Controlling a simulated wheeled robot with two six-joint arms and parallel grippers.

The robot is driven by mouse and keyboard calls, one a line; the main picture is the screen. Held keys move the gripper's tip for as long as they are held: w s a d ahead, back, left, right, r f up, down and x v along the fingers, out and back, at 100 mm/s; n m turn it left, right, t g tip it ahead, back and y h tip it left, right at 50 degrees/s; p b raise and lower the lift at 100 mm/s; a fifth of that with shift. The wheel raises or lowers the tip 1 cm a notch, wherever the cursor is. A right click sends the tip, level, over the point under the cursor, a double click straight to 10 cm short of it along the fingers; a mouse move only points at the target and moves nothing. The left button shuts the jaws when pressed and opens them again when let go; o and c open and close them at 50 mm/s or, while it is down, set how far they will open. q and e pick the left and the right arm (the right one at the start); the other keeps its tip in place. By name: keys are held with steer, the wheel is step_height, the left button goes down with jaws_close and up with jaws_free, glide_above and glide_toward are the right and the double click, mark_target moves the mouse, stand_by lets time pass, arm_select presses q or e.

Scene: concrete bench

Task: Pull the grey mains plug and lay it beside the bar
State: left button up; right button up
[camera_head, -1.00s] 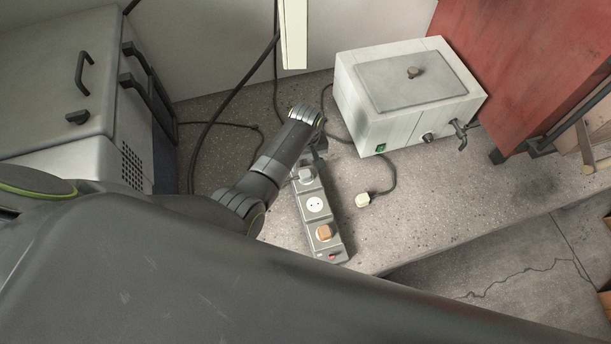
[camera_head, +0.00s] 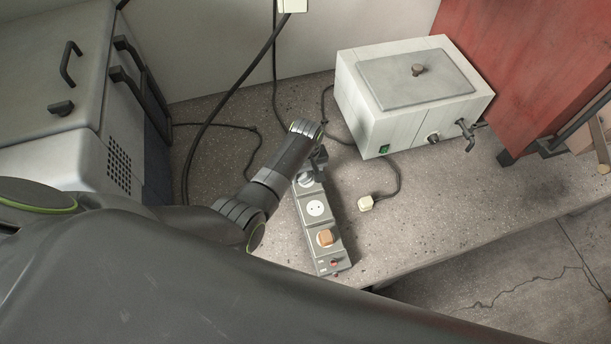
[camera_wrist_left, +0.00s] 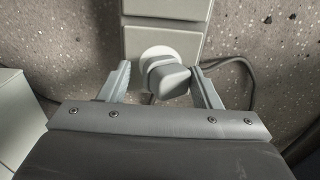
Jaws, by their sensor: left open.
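The power bar (camera_head: 335,255) lies on the concrete bench. The grey mains plug (camera_wrist_left: 168,78) sits in a round pale socket at one end of the bar in the left wrist view. In the head view the grey plug (camera_head: 304,180) shows partly, beside my gripper. My left gripper (camera_wrist_left: 160,76) is open, with one finger on each side of the plug. My right gripper is not in view.
An orange-brown plug (camera_head: 325,238) sits in the bar, past an empty socket (camera_head: 316,208). A cream plug (camera_head: 366,203) on a dark cable lies to the right. A white box with a tap (camera_head: 400,125) stands behind. Bench right of the bar is mostly clear.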

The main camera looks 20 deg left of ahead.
mark_target(302, 174)
arm_select(q)
steer(key=shift+s+a+f+p, duration=0.15)
steer(key=shift+s+a+p, duration=0.05)
steer(key=shift+s+p, duration=0.2)
steer(key=shift+a+f, duration=0.1)
steer(key=shift+f, duration=0.05)
stand_by(0.4)
steer(key=shift+s+a+p, duration=0.15)
steer(key=shift+a+p, duration=0.1)
steer(key=shift+p, duration=0.15)
stand_by(0.3)
steer(key=shift+d+r, duration=0.1)
steer(key=shift+r, duration=0.1)
steer(key=c, duration=1.1)
steer(key=shift+o, duration=0.2)
steer(key=shift+w+d+r+p, duration=0.1)
steer(key=shift+w+r+p, duration=0.2)
steer(key=shift+r+p, duration=2.75)
steer(key=shift+p, duration=0.3)
